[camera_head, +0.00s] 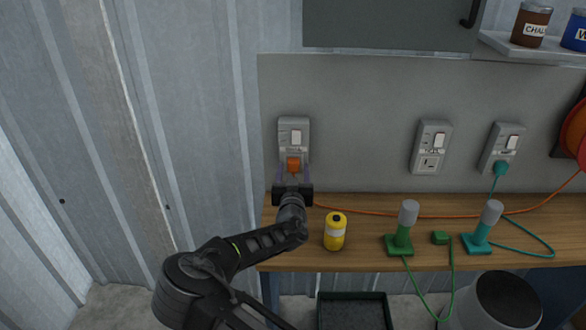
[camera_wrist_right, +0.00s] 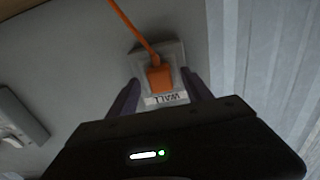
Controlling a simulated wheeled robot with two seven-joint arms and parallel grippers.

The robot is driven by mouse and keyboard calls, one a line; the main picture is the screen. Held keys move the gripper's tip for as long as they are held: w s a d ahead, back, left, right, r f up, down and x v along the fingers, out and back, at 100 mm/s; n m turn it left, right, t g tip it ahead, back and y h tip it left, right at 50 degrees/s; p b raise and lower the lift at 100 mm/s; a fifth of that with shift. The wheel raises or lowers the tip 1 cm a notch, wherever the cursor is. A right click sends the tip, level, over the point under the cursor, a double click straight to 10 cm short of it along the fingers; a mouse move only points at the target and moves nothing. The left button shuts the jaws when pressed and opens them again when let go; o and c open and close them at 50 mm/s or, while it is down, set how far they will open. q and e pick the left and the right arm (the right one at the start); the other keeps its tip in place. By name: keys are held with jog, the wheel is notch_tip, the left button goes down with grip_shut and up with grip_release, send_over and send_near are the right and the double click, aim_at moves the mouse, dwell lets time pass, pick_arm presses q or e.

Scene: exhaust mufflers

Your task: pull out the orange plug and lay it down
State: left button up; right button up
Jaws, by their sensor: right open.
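The orange plug (camera_head: 293,164) sits in the leftmost wall socket (camera_head: 294,132) above the bench. It also shows in the right wrist view (camera_wrist_right: 160,77), with its orange cord leading away from it and a label reading "WALL" beside it. My right gripper (camera_head: 293,172) is at the plug, its jaws open. In the right wrist view its two fingers (camera_wrist_right: 160,92) stand on either side of the plug, with gaps that look small. Whether a finger touches the plug I cannot tell. My left gripper is not in view.
On the wooden bench (camera_head: 375,204) stand a yellow can (camera_head: 335,231), a green lamp-like device (camera_head: 400,232), a loose green plug (camera_head: 439,238) and a teal device (camera_head: 482,228). The orange cord (camera_head: 390,215) runs along the bench back to a reel. A teal plug (camera_head: 501,169) sits in the right socket.

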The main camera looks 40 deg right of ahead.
jog(key=shift+w+d, duration=0.35)
jog(key=shift+w, duration=0.15)
jog(key=shift+b, duration=0.55)
dwell(0.7)
grip_shut()
dwell(0.7)
dwell(0.3)
jog(key=v, duration=0.6)
jog(key=shift+p, duration=0.3)
dwell(0.9)
